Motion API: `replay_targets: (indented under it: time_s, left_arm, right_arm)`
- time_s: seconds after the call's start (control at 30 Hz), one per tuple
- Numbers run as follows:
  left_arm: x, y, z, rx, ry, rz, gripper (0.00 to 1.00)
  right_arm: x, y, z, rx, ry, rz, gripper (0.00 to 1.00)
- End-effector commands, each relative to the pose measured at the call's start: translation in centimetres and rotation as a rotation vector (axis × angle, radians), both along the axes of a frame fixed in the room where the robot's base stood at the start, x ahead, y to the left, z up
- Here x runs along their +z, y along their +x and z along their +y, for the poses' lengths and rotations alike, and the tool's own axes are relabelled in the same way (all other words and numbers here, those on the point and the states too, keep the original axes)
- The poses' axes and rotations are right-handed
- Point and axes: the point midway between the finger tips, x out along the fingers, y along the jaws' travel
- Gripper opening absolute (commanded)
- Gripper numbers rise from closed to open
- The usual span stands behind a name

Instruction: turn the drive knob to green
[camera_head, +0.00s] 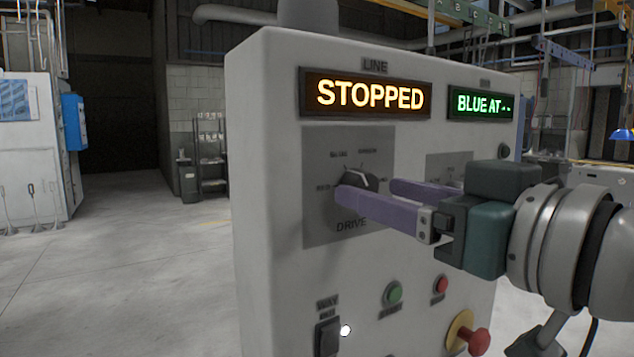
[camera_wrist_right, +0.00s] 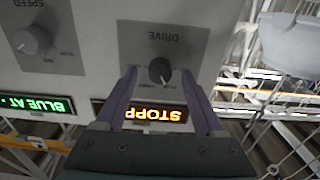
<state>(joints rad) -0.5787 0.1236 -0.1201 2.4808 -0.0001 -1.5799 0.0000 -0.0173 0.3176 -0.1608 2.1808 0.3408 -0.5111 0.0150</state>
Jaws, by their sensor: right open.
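The drive knob (camera_head: 361,181) is a dark round knob with a pale pointer mark, on a grey plate (camera_head: 318,225) marked DRIVE. The left gripper is not in view.
The panel shows an orange STOPPED sign (camera_head: 368,97) and a green BLUE AT sign (camera_head: 480,104). Below are a green button (camera_head: 393,292), a red button (camera_head: 440,285), a red mushroom button (camera_head: 479,341) and a black switch (camera_head: 328,337). A speed knob (camera_wrist_right: 33,40) is beside the drive plate.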

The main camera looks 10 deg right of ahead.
Motion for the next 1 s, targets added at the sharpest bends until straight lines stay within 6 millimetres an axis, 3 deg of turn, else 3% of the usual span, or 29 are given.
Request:
replay_targets:
  time_s: [0.13, 0.43, 1.0]
  left_arm:
    - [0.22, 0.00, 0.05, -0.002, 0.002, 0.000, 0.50]
    - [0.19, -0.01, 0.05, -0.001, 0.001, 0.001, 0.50]
    - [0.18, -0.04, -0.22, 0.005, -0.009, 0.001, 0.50]
  right_arm:
    - [0.03, 1.08, 0.45, 0.001, 0.001, 0.000, 0.71]
    - [-0.03, 1.29, 0.52, 0.001, 0.000, 0.000, 0.71]
    - [-0.04, 1.27, 0.50, 0.001, 0.000, 0.000, 0.07]
